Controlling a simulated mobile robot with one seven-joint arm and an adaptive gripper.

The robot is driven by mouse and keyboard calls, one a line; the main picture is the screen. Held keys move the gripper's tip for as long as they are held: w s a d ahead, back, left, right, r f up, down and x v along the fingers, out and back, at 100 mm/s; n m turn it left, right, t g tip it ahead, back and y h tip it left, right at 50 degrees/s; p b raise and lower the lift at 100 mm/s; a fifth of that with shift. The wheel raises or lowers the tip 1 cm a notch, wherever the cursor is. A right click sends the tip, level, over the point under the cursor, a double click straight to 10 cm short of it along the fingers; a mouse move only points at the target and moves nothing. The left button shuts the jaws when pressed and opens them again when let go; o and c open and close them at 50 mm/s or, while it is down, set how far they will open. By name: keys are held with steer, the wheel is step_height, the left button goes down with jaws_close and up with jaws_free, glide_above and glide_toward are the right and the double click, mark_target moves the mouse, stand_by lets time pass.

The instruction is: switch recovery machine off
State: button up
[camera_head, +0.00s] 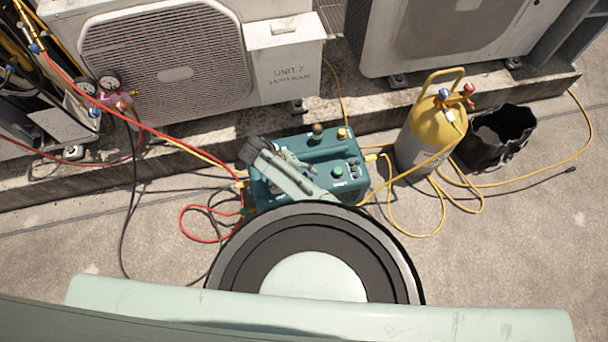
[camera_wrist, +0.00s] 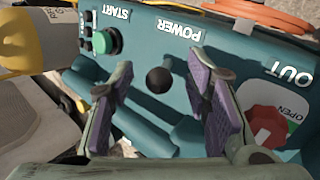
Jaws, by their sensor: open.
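The recovery machine (camera_head: 340,160) is a teal box on the rooftop floor; its panel (camera_wrist: 150,30) fills much of the wrist view, upside down. A round black power control (camera_wrist: 158,80) sits beside the word POWER; I cannot tell its on or off position. A green START button (camera_wrist: 105,41) is to its left. A red knob (camera_wrist: 267,122) marked OPEN is to its right, near OUT. My gripper (camera_wrist: 160,77) is open, its purple-padded fingers on either side of the black control in view. Contact is not visible. In the head view my arm covers the machine's left part.
Condenser units (camera_head: 175,62) stand behind on a low curb. Open floor lies at right.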

steer(key=v, duration=0.7)
stand_by(0.4)
